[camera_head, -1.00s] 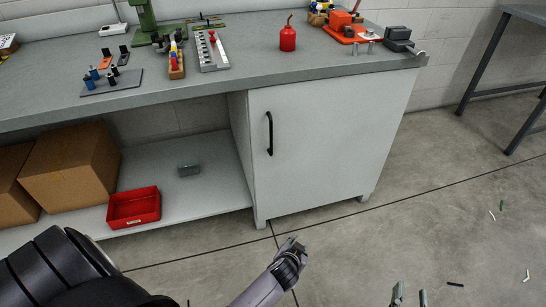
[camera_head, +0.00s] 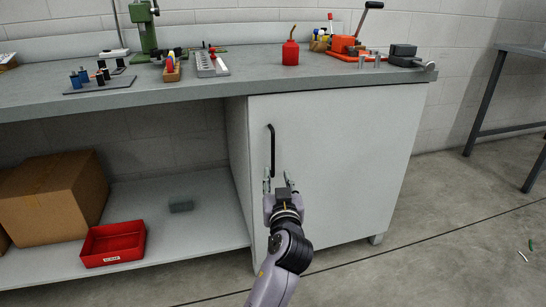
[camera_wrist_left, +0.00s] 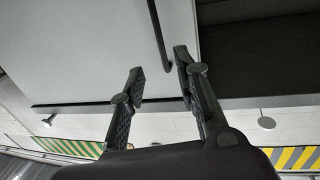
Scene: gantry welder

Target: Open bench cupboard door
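The white cupboard door (camera_head: 335,160) under the bench is shut. Its black vertical bar handle (camera_head: 271,150) is near the left edge of the door. My left gripper (camera_head: 279,180) is open, with its fingertips at the lower end of the handle. In the left wrist view, the handle (camera_wrist_left: 158,35) comes down from the top, and its end appears between the two open fingers (camera_wrist_left: 160,78), closer to the right one. I cannot tell whether a finger touches the handle. My right gripper is not in view.
The grey bench top (camera_head: 200,93) carries a red oil can (camera_head: 290,52), an orange tool (camera_head: 345,46) and other tools. The open shelf (camera_head: 200,215) at left holds a cardboard box (camera_head: 50,195) and a red bin (camera_head: 113,243). The floor (camera_head: 440,230) at right is mostly clear.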

